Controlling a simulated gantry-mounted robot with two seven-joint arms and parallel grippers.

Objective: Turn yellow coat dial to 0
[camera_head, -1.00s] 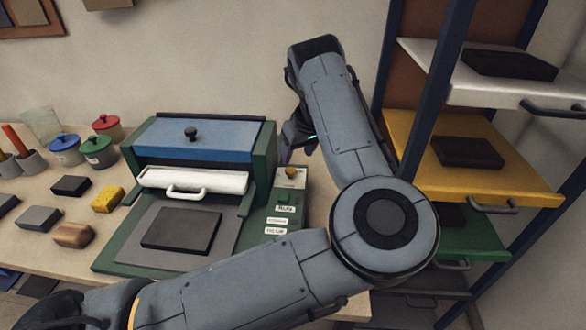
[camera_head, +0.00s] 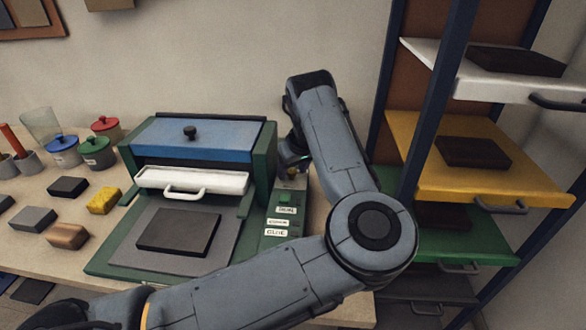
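The yellow coat dial shows in the earlier head view on top of the green control panel (camera_head: 272,243), beside the press. Now its spot at the panel's upper end is mostly covered by my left gripper (camera_head: 291,168). The gripper is over or at the dial; I cannot tell if it touches it. Its fingers are small, dark and partly hidden behind my own forearm, so open or shut does not show. The dial's setting cannot be read. My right gripper is not in view.
The green and blue press (camera_head: 195,138) with a white handled drawer (camera_head: 192,181) stands left of the panel. A dark block (camera_head: 180,231) lies before it. A rack with a yellow shelf (camera_head: 450,188) stands close on the right. Lidded pots and small blocks are at left.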

